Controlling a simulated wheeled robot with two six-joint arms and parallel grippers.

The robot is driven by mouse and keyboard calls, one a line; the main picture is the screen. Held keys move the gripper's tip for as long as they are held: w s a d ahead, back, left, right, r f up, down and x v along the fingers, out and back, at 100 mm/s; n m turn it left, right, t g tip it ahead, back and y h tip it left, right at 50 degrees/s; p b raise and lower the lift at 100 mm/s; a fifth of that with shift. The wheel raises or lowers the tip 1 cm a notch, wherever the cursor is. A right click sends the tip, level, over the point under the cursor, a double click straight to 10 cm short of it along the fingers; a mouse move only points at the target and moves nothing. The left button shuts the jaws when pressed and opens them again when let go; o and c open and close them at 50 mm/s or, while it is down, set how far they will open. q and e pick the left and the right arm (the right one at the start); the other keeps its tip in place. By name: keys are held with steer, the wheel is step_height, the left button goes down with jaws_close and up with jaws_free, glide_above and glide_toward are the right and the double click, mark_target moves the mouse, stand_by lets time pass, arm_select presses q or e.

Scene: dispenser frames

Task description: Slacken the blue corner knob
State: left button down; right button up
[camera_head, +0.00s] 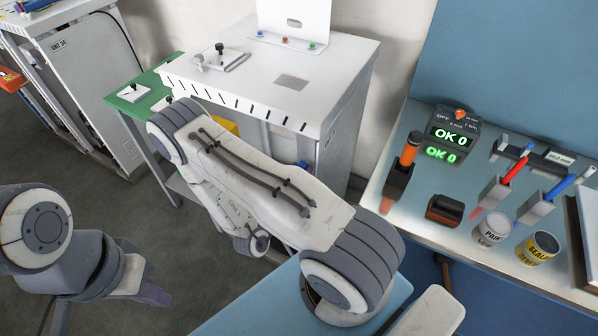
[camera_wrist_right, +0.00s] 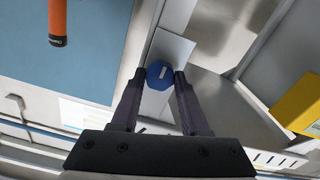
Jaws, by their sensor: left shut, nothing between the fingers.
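The blue knob (camera_wrist_right: 159,75) has a pale bar mark on its face and sits in front of a light grey plate in the right wrist view. My right gripper (camera_wrist_right: 160,73) is open, with one dark finger on each side of the knob. Whether either finger touches it I cannot tell. In the head view a small blue patch (camera_head: 303,163) shows at the cabinet's side, just past my right arm, which hides the right gripper. My left gripper (camera_head: 152,294) is shut and empty at the lower left, far from the knob.
A white cabinet (camera_head: 330,58) stands at the back, with a green bench (camera_head: 130,105) to its left. The right-hand table holds a display reading OK 0 (camera_head: 452,135), an orange-handled tool (camera_head: 410,148), pens in holders and cans (camera_head: 492,228). A yellow box (camera_wrist_right: 300,105) shows at the right wrist view's right.

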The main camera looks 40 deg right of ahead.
jaws_close()
steer(key=n, duration=0.3)
steer(key=shift+n, duration=0.3)
steer(key=n, duration=0.4)
steer(key=shift+n+b, duration=0.3)
steer(key=shift+b, duration=0.05)
steer(key=n, duration=1.1)
steer(key=shift+n, duration=0.4)
